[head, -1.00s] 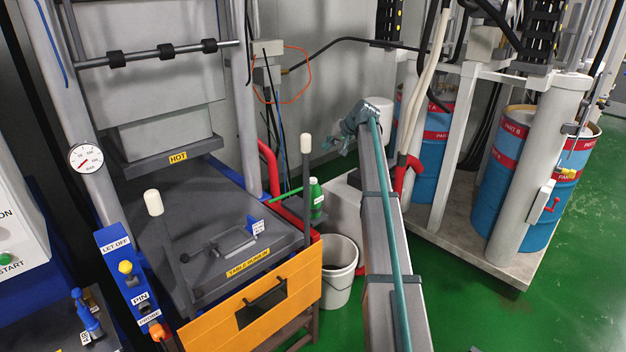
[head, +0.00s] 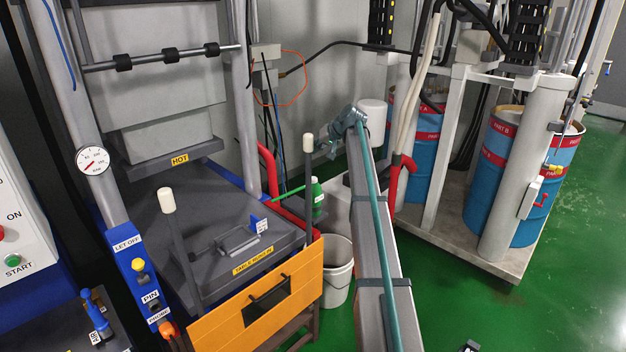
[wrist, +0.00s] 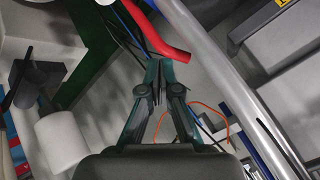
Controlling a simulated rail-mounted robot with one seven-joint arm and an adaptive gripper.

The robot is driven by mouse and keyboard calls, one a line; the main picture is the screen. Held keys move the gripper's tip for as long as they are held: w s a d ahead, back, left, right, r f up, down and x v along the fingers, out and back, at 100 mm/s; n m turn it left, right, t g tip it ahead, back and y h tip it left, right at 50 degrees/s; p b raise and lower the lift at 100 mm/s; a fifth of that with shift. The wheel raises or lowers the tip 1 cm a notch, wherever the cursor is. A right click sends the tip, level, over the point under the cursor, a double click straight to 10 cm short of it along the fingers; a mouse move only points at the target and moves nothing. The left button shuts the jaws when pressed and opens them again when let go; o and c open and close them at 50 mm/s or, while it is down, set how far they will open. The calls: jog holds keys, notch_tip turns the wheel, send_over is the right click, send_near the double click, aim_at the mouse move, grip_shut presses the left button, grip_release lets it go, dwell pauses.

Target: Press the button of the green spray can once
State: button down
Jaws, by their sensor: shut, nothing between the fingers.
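The green spray can (head: 317,196) stands upright behind the right side of the orange table front in the head view. A thin green tube reaches left from its top. The button on top is too small to make out. My gripper shows in the wrist view (wrist: 158,75) with its two dark fingers shut together and nothing between them. In the head view my arm's end (head: 346,122) is above and a little to the right of the can, apart from it. I cannot make out the can in the wrist view.
Red pipes (head: 268,168) run close behind and beside the can. A white bucket (head: 337,287) stands below it. A press marked HOT (head: 180,159) is at left, and blue drums (head: 507,150) stand at right. An orange cable loop (wrist: 190,106) shows near the fingers. Green floor lies open at right.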

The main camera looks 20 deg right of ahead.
aim_at(315, 178)
jog(key=shift+f+b, duration=1.6)
jog(key=shift+f, duration=2.8)
jog(key=shift+f, duration=0.45)
jog(key=shift+f+b, duration=0.45)
jog(key=shift+b, duration=0.05)
jog(key=shift+r+p, duration=0.3)
jog(key=shift+r, duration=0.6)
jog(key=shift+r, duration=0.15)
jog(key=shift+r+p, duration=0.8)
jog(key=shift+r, duration=1.55)
